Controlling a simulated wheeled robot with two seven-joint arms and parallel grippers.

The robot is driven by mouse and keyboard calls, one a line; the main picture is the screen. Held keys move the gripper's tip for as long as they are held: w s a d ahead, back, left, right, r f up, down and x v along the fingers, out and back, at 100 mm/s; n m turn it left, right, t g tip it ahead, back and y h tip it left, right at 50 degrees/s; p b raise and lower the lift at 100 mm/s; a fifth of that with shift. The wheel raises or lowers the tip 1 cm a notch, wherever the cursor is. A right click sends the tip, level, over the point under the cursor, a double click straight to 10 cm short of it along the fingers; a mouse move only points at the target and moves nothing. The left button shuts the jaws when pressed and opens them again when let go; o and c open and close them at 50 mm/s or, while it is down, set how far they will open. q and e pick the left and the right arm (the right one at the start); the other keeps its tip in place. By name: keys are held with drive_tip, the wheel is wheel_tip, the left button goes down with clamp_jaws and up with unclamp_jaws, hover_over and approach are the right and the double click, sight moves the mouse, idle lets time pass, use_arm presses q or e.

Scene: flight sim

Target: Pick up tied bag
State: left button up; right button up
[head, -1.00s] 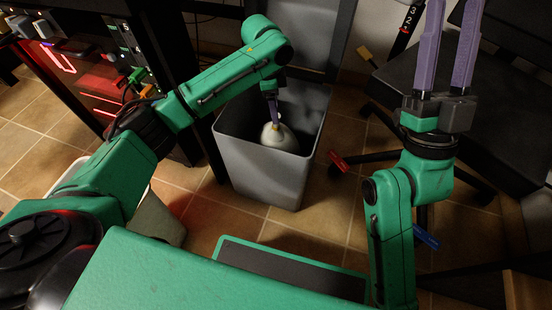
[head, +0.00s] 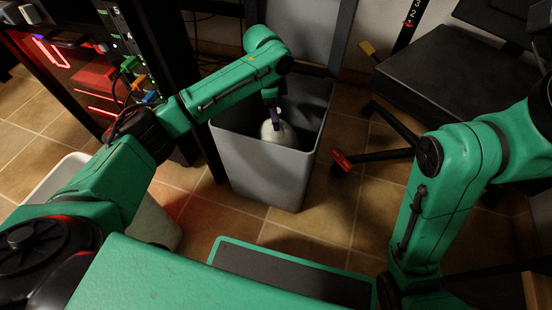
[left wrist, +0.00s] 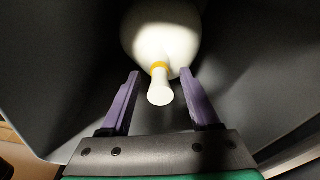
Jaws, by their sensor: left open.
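The tied bag (head: 284,135) is white and rounded and lies inside the grey bin (head: 262,168). In the left wrist view the bag (left wrist: 160,35) shows a yellow tie around its neck, with the pale neck end pointing toward the camera. My left gripper (head: 275,115) reaches down into the bin from above. In the left wrist view its purple fingers are open, one on each side of the neck (left wrist: 160,73), with visible gaps. The bag's underside is hidden. My right gripper is out of view; its arm runs off the right edge.
A black rack with cables and red lights (head: 95,70) stands left of the bin. A black chair (head: 440,85) with a wheeled base is at the right. A pale container (head: 150,222) stands at lower left. Tiled floor (head: 345,215) is open right of the bin.

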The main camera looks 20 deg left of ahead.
use_arm(q)
wheel_tip(320, 180, down, 3)
drive_tip(key=shift+d+b, duration=0.1)
drive_tip(key=shift+b, duration=0.35)
drive_tip(key=shift+r, duration=0.15)
clamp_jaws()
idle(0.8)
